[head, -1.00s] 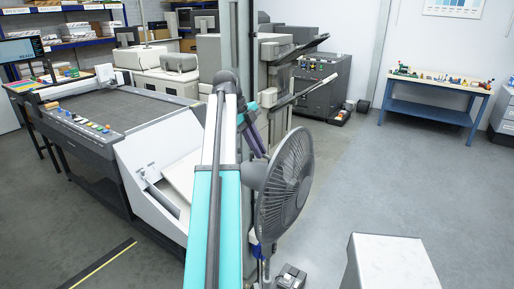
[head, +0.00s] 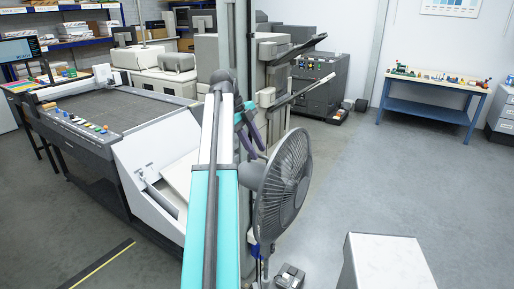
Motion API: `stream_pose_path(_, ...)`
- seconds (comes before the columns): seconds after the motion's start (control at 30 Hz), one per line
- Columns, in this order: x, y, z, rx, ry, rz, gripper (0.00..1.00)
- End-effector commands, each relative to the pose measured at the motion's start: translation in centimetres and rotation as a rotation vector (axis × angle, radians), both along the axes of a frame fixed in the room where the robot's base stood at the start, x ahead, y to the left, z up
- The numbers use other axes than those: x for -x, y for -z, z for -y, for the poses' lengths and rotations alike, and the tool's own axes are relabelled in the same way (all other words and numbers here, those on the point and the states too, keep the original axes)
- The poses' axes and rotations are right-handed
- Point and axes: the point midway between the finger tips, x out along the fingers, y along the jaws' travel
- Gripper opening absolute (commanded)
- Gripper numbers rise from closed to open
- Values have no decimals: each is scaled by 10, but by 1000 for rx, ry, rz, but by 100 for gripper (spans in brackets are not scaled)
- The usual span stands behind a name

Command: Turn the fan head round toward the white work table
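The grey fan head (head: 283,187) stands on its pole right of my arm, its round guard facing right and slightly toward me. The motor housing (head: 252,176) is on its left side. The white work table (head: 385,262) is at the bottom right, its pale top cut off by the picture edge; a strip of floor lies between it and the fan. My gripper (head: 251,142) shows beyond my arm, above and behind the fan housing. Its dark purple fingers point down, look apart and hold nothing visible. They do not visibly grip the fan; exact depth is unclear.
A large grey cutting machine (head: 120,118) fills the left. A grey column (head: 238,60) rises behind the fan. A blue bench (head: 425,107) with small items stands at the back right. The floor (head: 385,185) between bench and white table is clear.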

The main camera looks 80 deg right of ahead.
Motion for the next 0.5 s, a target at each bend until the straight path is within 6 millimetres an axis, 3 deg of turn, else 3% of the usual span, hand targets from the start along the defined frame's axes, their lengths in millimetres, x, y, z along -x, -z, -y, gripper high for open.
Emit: stream_pose_path(0.5,-12,-34,0,0,2,-1,29)
